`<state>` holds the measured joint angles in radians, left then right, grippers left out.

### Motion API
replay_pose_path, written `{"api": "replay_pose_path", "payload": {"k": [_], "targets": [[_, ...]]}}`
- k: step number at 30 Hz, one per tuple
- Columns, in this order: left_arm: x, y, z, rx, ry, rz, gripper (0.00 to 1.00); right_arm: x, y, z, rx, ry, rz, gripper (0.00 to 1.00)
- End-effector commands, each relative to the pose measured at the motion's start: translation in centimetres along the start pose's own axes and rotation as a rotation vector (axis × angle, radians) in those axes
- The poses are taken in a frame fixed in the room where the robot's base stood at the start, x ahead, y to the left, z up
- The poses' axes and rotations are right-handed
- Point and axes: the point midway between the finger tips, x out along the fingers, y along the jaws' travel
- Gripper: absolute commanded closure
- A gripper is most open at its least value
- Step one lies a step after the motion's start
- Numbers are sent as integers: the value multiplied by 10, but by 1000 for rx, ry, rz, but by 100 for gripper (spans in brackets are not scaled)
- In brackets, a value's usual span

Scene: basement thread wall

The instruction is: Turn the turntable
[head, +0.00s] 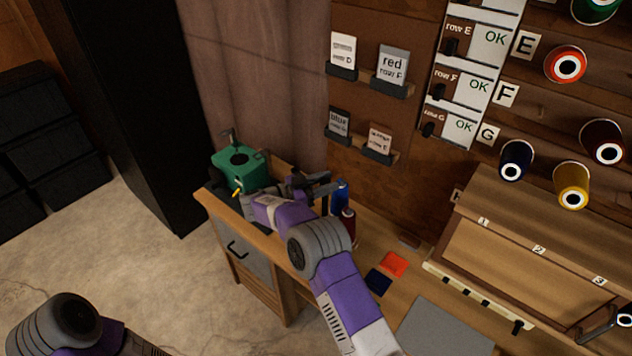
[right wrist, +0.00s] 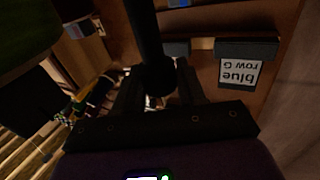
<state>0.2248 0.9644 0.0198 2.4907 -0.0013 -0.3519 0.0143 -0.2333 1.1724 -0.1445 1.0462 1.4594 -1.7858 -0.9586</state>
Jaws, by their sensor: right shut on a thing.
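My right arm reaches over the wooden desk, and its gripper (head: 312,186) is near the back of the desk, beside a blue spool (head: 341,194) and a dark red spool (head: 348,224). In the right wrist view the gripper is shut on a dark upright post (right wrist: 150,45), which stands between its fingers. I cannot clearly make out the turntable itself; my arm and the dim light hide what the post belongs to. Of my left arm only a link shows at the bottom left; its gripper is out of view.
A green box-like device (head: 233,162) stands on the desk's left end. A wooden cabinet (head: 510,245) is at right. The card holder with "blue row G" (right wrist: 240,72) is close by.

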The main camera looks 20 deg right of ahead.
Motion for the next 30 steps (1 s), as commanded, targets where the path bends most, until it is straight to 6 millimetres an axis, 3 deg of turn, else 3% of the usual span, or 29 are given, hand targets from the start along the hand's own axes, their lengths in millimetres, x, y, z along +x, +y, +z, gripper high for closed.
{"api": "replay_pose_path", "payload": {"k": [16, 17, 20, 30], "targets": [[0, 0, 0, 0, 0, 0, 62, 5, 2, 0, -1, 1, 22, 100], [0, 0, 0, 0, 0, 0, 62, 5, 2, 0, -1, 2, 22, 56], [0, 0, 0, 0, 0, 0, 62, 5, 2, 0, -1, 1, 21, 41], [0, 0, 0, 0, 0, 0, 62, -1, 2, 0, 0, 1, 18, 41]]}}
